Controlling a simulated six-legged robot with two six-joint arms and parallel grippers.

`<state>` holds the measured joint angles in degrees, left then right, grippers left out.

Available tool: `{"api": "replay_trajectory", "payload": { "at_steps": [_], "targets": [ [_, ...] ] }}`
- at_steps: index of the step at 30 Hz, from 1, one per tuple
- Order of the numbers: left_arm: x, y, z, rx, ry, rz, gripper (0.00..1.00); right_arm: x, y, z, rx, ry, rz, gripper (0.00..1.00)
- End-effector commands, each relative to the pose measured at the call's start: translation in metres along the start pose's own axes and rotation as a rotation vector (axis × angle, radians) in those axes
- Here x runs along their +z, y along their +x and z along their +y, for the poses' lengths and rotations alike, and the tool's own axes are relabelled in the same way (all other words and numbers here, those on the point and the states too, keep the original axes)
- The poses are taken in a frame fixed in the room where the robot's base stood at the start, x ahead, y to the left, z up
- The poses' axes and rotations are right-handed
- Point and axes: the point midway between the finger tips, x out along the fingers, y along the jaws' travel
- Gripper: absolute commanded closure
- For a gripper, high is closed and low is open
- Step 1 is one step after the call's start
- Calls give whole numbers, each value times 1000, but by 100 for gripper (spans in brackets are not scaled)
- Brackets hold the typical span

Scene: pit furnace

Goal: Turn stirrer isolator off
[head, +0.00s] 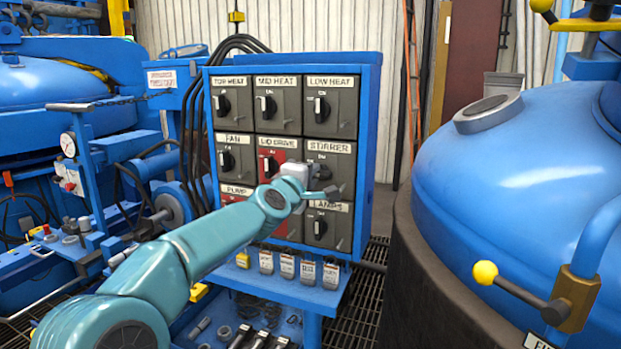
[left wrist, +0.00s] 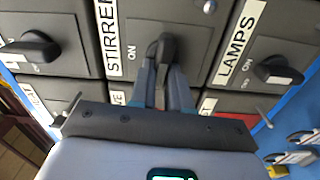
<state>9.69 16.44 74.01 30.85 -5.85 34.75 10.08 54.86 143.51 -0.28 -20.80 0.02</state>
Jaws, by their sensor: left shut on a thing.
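The stirrer isolator is a dark grey box (head: 345,160) labelled STIRRER, in the right column of the blue switch panel, middle row. Its black rotary handle (left wrist: 166,48) shows in the left wrist view. My left gripper (head: 317,172) is at the front of this box, and its fingers (left wrist: 165,78) are shut on the handle from both sides. The handle lies crosswise to the LAMPS handle (left wrist: 277,70), about a quarter turn apart. In the head view my gripper partly hides the stirrer handle. My right gripper is not in view.
The LOW HEAT isolator (head: 331,105) is above, LAMPS (head: 328,226) below, the red LID DRIVE box (head: 270,158) beside it. Several padlocks or tags (head: 287,266) hang below the panel. A large blue vessel (head: 520,170) stands at right, its yellow-knobbed handle (head: 486,272) sticking out.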

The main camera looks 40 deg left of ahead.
Motion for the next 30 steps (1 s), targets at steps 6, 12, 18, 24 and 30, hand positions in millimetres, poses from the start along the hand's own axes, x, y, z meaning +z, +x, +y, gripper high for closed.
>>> {"api": "replay_trajectory", "payload": {
  "at_steps": [6, 12, 18, 24, 30],
  "targets": [
    [-1, 0, 0, 2, -72, 2, 100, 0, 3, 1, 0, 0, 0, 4],
    [-1, 0, -1, 2, -97, 2, 100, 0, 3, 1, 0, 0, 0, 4],
    [-1, 0, 0, 2, -101, 2, 100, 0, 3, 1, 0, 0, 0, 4],
    [-1, 0, 0, 2, -101, 2, 77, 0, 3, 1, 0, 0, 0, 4],
    [0, 0, -1, 1, -100, 2, 57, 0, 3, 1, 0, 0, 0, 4]
  ]
}}
